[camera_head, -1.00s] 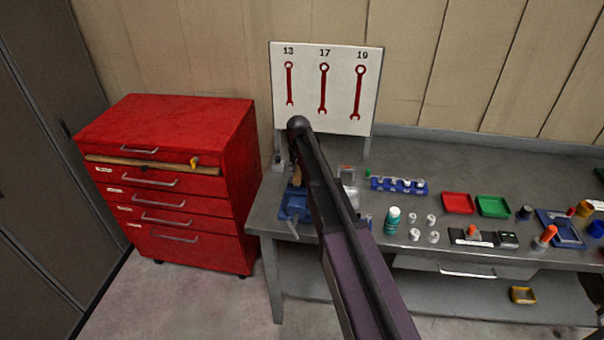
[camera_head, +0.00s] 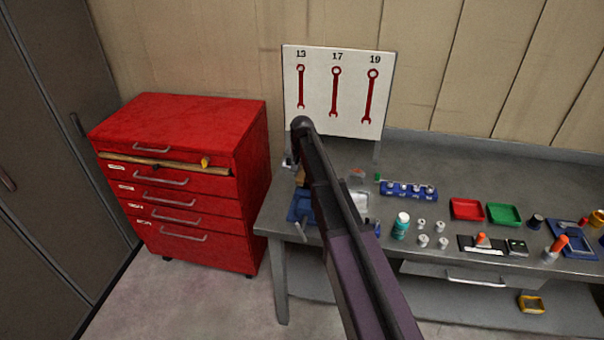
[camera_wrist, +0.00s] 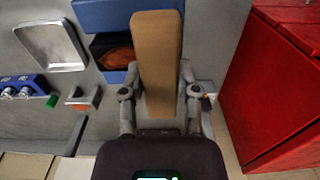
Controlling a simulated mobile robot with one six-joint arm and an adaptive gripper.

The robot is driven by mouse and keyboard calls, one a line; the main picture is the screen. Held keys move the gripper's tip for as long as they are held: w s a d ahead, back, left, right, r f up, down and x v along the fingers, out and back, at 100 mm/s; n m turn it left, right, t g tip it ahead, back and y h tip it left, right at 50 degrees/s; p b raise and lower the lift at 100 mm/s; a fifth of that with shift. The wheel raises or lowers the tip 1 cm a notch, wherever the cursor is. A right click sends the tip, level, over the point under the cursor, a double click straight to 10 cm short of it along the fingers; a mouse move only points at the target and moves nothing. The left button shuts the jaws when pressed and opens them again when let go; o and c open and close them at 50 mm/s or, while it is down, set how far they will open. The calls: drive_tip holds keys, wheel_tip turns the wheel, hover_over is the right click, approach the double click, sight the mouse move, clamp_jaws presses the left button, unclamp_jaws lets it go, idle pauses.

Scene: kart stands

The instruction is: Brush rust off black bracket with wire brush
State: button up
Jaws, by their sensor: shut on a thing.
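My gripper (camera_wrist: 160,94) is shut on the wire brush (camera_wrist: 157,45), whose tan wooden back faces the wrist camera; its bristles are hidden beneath. The black bracket (camera_wrist: 97,48), with an orange-brown rust patch, sits at the blue vise (camera_wrist: 95,14), just left of the brush in the wrist view. The brush overlaps part of the vise there, and I cannot tell whether it touches the bracket. In the head view the vise (camera_head: 300,207) stands at the bench's left end, and a tan bit of brush shows above it. My arm hides the gripper and bracket there.
A red drawer cabinet (camera_head: 185,180) stands left of the grey bench (camera_head: 400,165). A metal tray (camera_wrist: 50,45) lies near the vise. A blue socket rack (camera_head: 408,190), a green-blue bottle (camera_head: 400,226) and red and green trays lie farther right. A wrench board (camera_head: 335,92) stands behind.

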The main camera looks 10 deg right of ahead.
drive_tip(key=shift+r+p, duration=2.4)
drive_tip(key=shift+r, duration=0.25)
drive_tip(key=shift+r+p, duration=1.5)
drive_tip(key=shift+p, duration=0.05)
drive_tip(key=shift+d+f, duration=0.1)
drive_tip(key=shift+s+d+f+b, duration=0.15)
drive_tip(key=shift+f+b, duration=0.1)
drive_tip(key=shift+b, duration=0.15)
drive_tip(key=shift+f, duration=0.25)
drive_tip(key=shift+a, duration=0.3)
drive_tip(key=shift+r, duration=0.1)
